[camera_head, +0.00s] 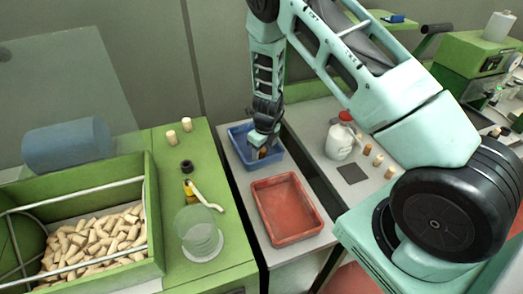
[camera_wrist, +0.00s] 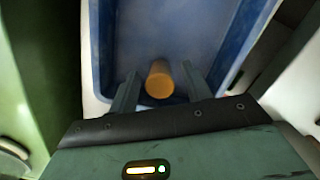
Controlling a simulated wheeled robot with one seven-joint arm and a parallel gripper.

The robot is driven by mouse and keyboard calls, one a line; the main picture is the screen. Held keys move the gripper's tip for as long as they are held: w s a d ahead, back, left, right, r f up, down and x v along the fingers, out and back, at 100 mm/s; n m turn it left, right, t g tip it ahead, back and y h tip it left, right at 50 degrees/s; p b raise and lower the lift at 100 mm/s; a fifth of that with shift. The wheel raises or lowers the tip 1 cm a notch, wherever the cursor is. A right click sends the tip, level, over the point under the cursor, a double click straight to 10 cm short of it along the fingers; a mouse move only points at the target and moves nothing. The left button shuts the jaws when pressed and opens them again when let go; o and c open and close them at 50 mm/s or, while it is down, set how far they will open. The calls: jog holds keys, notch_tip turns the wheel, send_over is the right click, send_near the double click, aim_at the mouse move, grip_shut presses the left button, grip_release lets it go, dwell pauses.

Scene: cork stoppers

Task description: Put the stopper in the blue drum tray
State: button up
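The blue drum tray (camera_head: 237,133) stands on the white surface at the back, and its blue floor fills much of the wrist view (camera_wrist: 180,30). An orange-brown cork stopper (camera_wrist: 160,80) is inside the tray outline, near its closer end, between my fingertips. It also shows beside the fingers in the head view (camera_head: 262,153). My gripper (camera_wrist: 160,88) points down into the tray. Its fingers are apart, with a narrow gap visible on each side of the stopper. Whether the stopper rests on the tray floor is hard to tell.
A red tray (camera_head: 284,236) lies in front of the blue one. Left are a green bin wall (camera_head: 152,215) around many corks, two loose stoppers (camera_head: 172,138) and a clear round container (camera_head: 198,235). Right are a white red-capped bottle (camera_head: 340,142) and several stoppers (camera_head: 378,160).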

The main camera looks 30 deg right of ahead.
aim_at(265, 151)
notch_tip(265, 151, up, 12)
jog(key=s, duration=0.1)
jog(key=s+a+r+n+g+y, duration=0.1)
jog(key=s+a+r+n, duration=0.5)
jog(key=s+a+n, duration=0.3)
jog(key=s+a+r+n+g+y, duration=0.1)
jog(key=s+a+r+n, duration=0.45)
jog(key=a+n, duration=0.5)
jog(key=s+r+n+h, duration=0.1)
jog(key=s+r+n, duration=0.1)
jog(key=s+n, duration=0.6)
jog(key=s+a+r+n, duration=0.1)
jog(key=s+r+n, duration=0.1)
jog(key=s+n, duration=0.6)
jog(key=n, duration=0.4)
jog(key=shift+s+a+r+t+h, duration=0.3)
jog(key=shift+r+h, duration=0.05)
jog(key=shift+h, duration=0.05)
jog(key=shift+n, duration=0.25)
notch_tip(265, 151, down, 5)
jog(key=b, duration=0.5)
jog(key=shift+b, duration=0.3)
